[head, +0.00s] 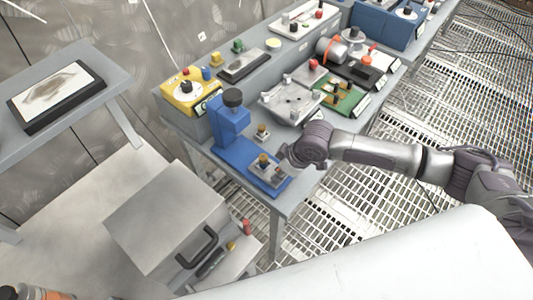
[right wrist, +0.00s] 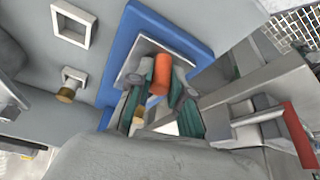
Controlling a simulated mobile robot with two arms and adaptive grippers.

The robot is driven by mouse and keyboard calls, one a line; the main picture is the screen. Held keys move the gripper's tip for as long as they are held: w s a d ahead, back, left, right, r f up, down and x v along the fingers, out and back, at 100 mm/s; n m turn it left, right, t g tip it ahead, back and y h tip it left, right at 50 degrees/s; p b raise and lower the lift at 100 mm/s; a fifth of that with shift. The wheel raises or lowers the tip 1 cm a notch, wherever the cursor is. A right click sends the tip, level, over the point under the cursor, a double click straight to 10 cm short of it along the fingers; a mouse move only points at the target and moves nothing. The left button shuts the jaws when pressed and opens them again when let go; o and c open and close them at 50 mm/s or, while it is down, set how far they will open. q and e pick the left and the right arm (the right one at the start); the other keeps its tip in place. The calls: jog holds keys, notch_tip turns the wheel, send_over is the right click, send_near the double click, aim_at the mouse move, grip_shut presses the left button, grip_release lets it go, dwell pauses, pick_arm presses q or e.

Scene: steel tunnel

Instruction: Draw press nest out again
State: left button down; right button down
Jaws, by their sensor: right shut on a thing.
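The blue press (head: 229,125) with a black top knob stands at the near left corner of the grey bench. Its blue base also shows in the right wrist view (right wrist: 152,18). The press nest (head: 268,172), a small grey metal plate with an orange-brown part standing on it, lies over the front of the base. In the right wrist view the nest (right wrist: 134,70) carries a grey and an orange cylinder. My right gripper (right wrist: 160,115) is shut on the nest at its near side; the exact grip is partly hidden. My left gripper is not in view.
A small knobbed piece (head: 262,133) sits beside the press. A yellow box (head: 189,92), a metal fixture (head: 292,100) and a green board (head: 340,97) crowd the bench behind. A grey case (head: 165,215) with a black handle stands below at left.

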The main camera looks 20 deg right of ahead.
jog(key=shift+s+d, duration=0.25)
jog(key=shift+s, duration=0.05)
jog(key=c, duration=1.1)
grip_release()
jog(key=shift+o, duration=0.2)
jog(key=v, duration=1.2)
jog(key=shift+a, duration=0.15)
